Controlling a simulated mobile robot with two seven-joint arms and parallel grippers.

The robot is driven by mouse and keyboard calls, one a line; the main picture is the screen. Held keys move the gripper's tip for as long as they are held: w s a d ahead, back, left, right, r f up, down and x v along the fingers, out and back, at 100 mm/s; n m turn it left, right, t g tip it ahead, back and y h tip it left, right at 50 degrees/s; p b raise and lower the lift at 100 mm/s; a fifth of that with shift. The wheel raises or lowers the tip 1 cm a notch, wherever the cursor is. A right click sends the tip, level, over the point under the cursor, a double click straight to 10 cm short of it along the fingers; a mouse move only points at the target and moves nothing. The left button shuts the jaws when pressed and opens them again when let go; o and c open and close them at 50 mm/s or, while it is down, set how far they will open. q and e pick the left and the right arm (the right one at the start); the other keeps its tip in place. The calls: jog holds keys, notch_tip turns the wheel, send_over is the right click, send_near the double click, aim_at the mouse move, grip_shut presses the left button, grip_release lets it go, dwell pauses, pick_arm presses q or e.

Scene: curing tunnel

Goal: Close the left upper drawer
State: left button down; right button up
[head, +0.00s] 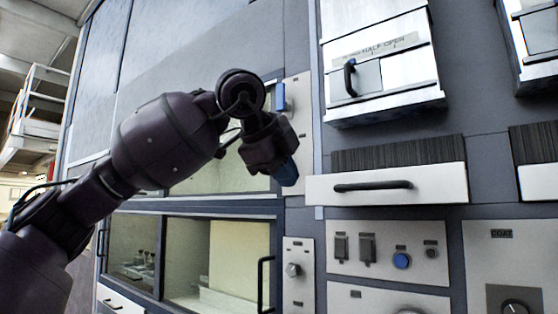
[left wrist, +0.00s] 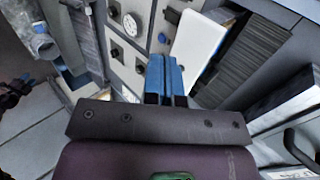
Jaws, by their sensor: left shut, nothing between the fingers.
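The left upper drawer has a white front (head: 440,184) with a black bar handle (head: 374,186). It stands out from the dark wall, with a dark ribbed surface (head: 400,153) showing above and behind the front. My left gripper (head: 287,174) has blue fingers. They are shut and empty, just left of the drawer front and apart from the handle in the head view. In the left wrist view the shut blue fingers (left wrist: 166,80) point toward the panel, beside the white drawer front (left wrist: 197,42). My right gripper is not seen.
A white hatch (head: 395,75) with a "half open" label juts out above the drawer. Another white-fronted drawer (head: 540,180) is at the right edge. A panel with switches and a blue button (head: 401,261) lies below. Glass windows (head: 190,255) are at the left.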

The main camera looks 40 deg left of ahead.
aim_at(315, 205)
pick_arm(q)
jog(key=w+f, duration=0.1)
jog(key=w, duration=0.1)
jog(key=w+f+p, duration=0.1)
jog(key=w, duration=0.1)
jog(key=w+f, duration=0.1)
jog(key=w, duration=0.1)
jog(key=shift+w+d, duration=0.15)
jog(key=shift+w, duration=0.15)
jog(key=shift+w+f, duration=0.1)
jog(key=shift+w, duration=0.3)
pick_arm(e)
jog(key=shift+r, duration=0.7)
pick_arm(q)
jog(key=shift+w, duration=0.15)
